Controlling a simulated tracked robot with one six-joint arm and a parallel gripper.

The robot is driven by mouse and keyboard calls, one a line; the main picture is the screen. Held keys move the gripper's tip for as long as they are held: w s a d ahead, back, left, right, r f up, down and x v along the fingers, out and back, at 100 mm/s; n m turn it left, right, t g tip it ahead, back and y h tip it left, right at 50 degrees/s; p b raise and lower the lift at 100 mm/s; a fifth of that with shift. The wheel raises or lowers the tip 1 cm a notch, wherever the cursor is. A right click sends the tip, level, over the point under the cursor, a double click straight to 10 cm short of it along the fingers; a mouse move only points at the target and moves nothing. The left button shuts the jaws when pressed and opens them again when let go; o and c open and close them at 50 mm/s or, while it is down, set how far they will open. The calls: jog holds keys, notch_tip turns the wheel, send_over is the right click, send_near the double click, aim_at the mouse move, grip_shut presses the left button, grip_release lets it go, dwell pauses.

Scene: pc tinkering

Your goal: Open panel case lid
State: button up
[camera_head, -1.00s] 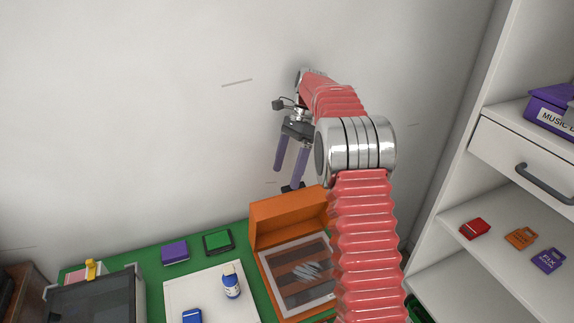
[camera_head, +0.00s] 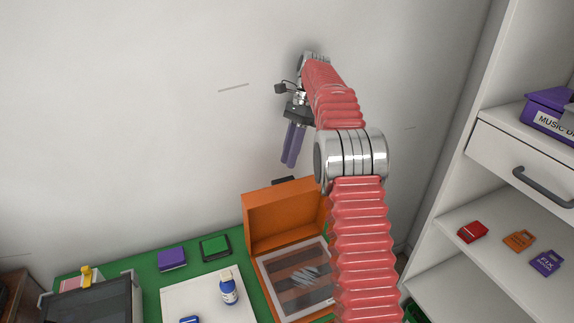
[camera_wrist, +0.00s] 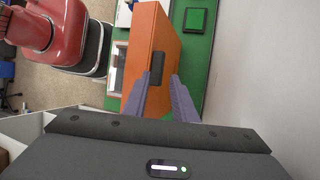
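The orange panel case (camera_head: 300,290) sits at the right end of the green mat. Its lid (camera_head: 275,213) stands raised at the back, roughly upright, so the inside with a clear, streaked panel (camera_head: 302,277) shows. The lid's outer face (camera_wrist: 150,40) and its black handle (camera_wrist: 156,68) show in the wrist view. The handle also shows just past the lid's top edge in the head view (camera_head: 284,181). My gripper (camera_head: 288,166) hangs above and behind the lid, empty. In the wrist view its purple fingers (camera_wrist: 160,77) have a gap between them, with the handle ahead.
A white wall (camera_head: 130,120) stands close behind my gripper. A white tray (camera_head: 190,300) with a blue-and-white bottle (camera_head: 228,288) lies left of the case. Purple (camera_head: 171,260) and green (camera_head: 215,248) boxes lie behind it. A white shelf unit (camera_head: 460,215) stands at right.

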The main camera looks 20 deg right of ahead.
jog(key=shift+v, duration=0.8)
jog(key=shift+s+a+r, duration=0.15)
jog(key=shift+r, duration=0.05)
jog(key=s+a+r+n+t+h, duration=0.1)
jog(key=s+a+r+n+t, duration=0.1)
jog(key=s+a+r+n, duration=0.45)
jog(key=s+a+r+n+t+h, duration=0.2)
jog(key=s+a+r+n+t, duration=0.1)
jog(key=s, duration=0.7)
jog(key=s+a+f+n+t, duration=0.1)
jog(key=s+f+n, duration=0.2)
jog(key=s, duration=0.3)
jog(key=s+f+n+t+h, duration=0.1)
jog(key=s+f+n, duration=0.1)
jog(key=s, duration=0.4)
jog(key=s+a+f+n+t, duration=0.1)
jog(key=s+f+n, duration=0.2)
jog(key=s, duration=0.3)
jog(key=shift+s+a+f+n+t, duration=0.2)
jog(key=shift+a+f+n+t, duration=0.15)
jog(key=shift+f+t, duration=0.1)
